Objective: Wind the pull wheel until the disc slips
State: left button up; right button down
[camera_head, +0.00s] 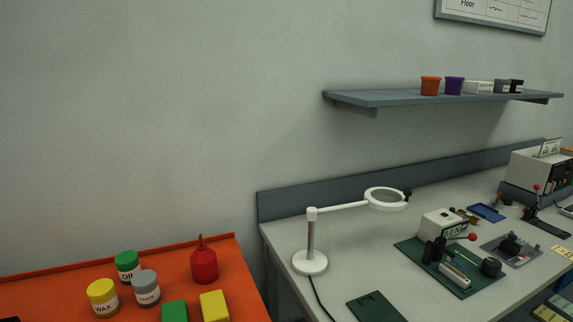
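A small bench device (444,224) with a white box and a lit green display stands on a dark green mat (412,249) at the right of the worktable. On the mat in front of it are dark upright parts, a pale cylinder (455,274), a red ball knob (472,237) and a round black knob-like part (491,266). I cannot tell at this size which part is the pull wheel or the disc. Neither of my grippers is in view.
A white magnifier lamp (310,262) stands on the grey worktable (360,268) left of the mat. A grey plate with a black knob (511,246) is to the right. An orange surface (55,300) at lower left holds an oil pot, a wax pot and a red bottle (204,265).

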aim_at(492, 266)
jog(key=z, duration=1.3)
